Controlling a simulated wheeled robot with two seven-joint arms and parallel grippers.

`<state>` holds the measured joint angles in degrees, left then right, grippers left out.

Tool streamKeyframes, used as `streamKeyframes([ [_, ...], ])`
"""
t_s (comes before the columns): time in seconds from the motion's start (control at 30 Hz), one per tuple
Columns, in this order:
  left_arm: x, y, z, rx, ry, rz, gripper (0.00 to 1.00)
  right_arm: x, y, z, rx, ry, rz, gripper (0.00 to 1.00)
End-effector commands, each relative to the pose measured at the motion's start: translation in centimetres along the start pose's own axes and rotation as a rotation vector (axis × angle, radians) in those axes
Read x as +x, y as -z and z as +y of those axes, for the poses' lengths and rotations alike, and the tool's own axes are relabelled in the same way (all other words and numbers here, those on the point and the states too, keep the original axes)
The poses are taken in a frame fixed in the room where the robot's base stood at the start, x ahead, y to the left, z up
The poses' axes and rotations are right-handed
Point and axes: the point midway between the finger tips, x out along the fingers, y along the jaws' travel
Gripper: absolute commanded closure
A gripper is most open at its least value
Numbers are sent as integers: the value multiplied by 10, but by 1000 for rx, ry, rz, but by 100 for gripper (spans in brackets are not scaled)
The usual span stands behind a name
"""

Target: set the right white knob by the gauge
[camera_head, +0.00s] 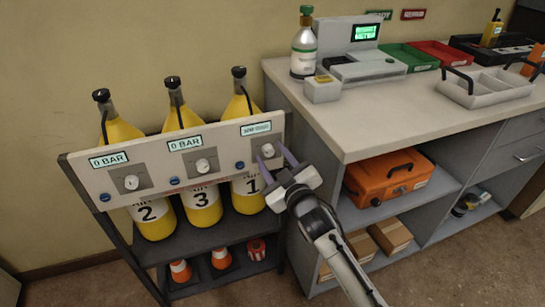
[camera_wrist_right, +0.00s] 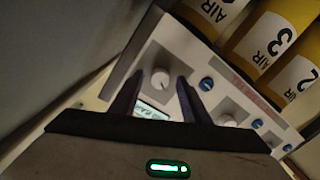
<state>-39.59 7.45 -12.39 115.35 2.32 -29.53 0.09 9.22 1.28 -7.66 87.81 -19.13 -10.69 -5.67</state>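The right white knob (camera_head: 267,150) is on the pale panel (camera_head: 225,147) of the bottle rack, below the right gauge display (camera_head: 256,128), whose text is too small to read. My right gripper (camera_head: 274,156) is at this knob, its two dark fingers apart. In the right wrist view the knob (camera_wrist_right: 160,78) shows between and just beyond the fingertips (camera_wrist_right: 160,80), with a gap visible on each side. The gauge display (camera_wrist_right: 152,112) is partly hidden between the fingers there. I cannot tell the knob's exact angle. My left gripper is not in view.
Two other white knobs, left (camera_head: 131,182) and middle (camera_head: 202,166), sit under displays reading 0 BAR. Blue buttons (camera_head: 240,165) lie beside the knobs. Yellow bottles (camera_head: 202,205) stand behind the panel. A counter (camera_head: 400,118) with an orange case (camera_head: 388,177) below stands close on the right.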

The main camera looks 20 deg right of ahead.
Motion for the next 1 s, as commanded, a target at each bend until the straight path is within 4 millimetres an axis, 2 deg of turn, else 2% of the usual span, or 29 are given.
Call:
streamKeyframes([
  [0.17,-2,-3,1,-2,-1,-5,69,-2,0,0,1,0,0,57],
  [0.27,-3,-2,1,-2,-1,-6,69,-11,0,0,1,1,-1,57],
  [0.6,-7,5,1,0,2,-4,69,-76,0,0,1,1,-3,57],
  [0.7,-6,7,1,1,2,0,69,-90,0,0,1,1,-2,57],
  [0.83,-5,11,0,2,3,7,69,-100,0,0,0,0,0,57],
  [1.0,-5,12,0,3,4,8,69,-104,0,0,0,0,1,57],
])
